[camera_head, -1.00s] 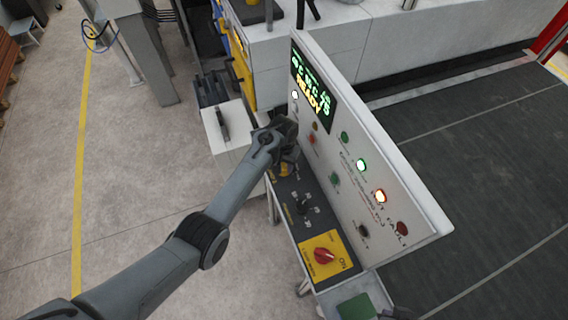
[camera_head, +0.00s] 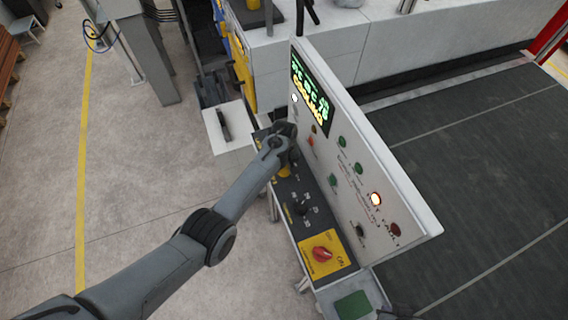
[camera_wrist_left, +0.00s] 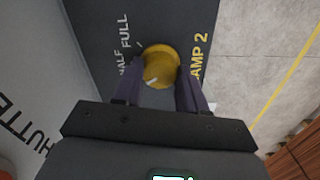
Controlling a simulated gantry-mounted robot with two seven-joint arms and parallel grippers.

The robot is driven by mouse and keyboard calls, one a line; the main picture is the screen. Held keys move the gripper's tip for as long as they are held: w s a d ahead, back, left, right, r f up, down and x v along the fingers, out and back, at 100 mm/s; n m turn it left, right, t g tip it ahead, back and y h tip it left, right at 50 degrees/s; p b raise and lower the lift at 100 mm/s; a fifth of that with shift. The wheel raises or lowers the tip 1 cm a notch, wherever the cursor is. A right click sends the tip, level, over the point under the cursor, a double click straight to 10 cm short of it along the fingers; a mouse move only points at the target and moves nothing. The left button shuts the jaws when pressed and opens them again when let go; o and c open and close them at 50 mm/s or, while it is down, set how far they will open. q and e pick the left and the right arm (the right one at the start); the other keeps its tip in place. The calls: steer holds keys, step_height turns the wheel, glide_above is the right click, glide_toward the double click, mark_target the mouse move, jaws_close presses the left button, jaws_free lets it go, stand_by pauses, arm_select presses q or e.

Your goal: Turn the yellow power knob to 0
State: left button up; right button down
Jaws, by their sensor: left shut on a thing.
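The yellow power knob (camera_wrist_left: 161,66) sits on the dark control panel (camera_wrist_left: 95,25), with the words HALF and FULL on its left and a yellow LAMP 2 label on its right. A pale mark shows on the knob's lower left part. My left gripper (camera_wrist_left: 160,92) has its two fingers on either side of the knob and is shut on it. In the head view the left gripper (camera_head: 286,166) is over the far part of the sloped panel, and the yellow knob (camera_head: 284,171) is mostly hidden by it. My right gripper is not in view.
Close behind the knob stands an upright white panel (camera_head: 400,210) with lamps, buttons and a lit display (camera_head: 310,88). A black knob (camera_head: 302,209) and a red switch (camera_head: 322,254) on a yellow plate sit nearer on the sloped panel. Open floor (camera_head: 130,190) lies left.

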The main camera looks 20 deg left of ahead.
arm_select(q)
steer(key=shift+n, duration=1.2)
steer(key=o, duration=1.1)
steer(key=shift+c, duration=0.2)
steer(key=shift+r+p, duration=0.35)
steer(key=shift+r, duration=0.15)
step_height(320, 180, up, 10)
steer(key=shift+f, duration=0.2)
